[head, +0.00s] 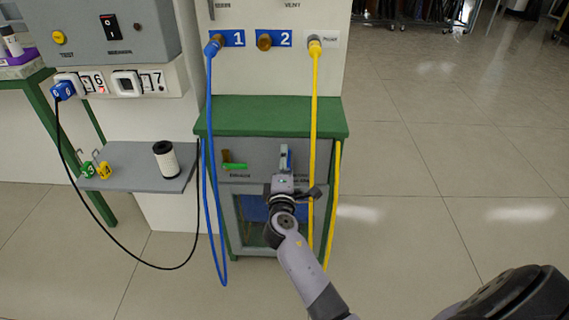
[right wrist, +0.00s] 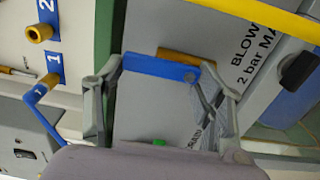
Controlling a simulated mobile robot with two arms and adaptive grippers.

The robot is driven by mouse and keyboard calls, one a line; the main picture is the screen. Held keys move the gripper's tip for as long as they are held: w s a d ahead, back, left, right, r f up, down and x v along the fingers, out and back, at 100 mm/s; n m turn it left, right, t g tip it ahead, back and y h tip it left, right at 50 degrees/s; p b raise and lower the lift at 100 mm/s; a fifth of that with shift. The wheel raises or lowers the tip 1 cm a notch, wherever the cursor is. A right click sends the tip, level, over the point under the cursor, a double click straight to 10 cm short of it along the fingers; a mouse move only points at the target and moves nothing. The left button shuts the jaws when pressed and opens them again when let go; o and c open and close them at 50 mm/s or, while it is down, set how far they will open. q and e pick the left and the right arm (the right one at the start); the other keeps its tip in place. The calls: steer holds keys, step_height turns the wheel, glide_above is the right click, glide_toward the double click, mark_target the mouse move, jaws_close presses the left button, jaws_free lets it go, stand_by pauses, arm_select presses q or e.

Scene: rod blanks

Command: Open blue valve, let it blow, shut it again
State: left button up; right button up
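The blue valve (head: 284,158) is on the grey front of the green-topped cabinet, under its top edge. In the right wrist view its blue lever (right wrist: 160,68) lies across the picture, with a brass body (right wrist: 186,57) behind it. My right gripper (head: 288,185) is just in front of the valve. In the right wrist view the right gripper (right wrist: 168,82) is open, with one finger near each end of the lever. I cannot tell whether a finger touches it. My left gripper is not in view.
A green-handled valve (head: 235,166) sits left of the blue one. A yellow hose (head: 313,110) hangs close to the right of my gripper, and a blue hose (head: 209,130) hangs at the left. A grey shelf (head: 135,180) holds a white cylinder (head: 166,160).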

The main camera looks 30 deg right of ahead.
steer(key=o, duration=0.5)
steer(key=shift+c, duration=0.2)
steer(key=v, duration=1.2)
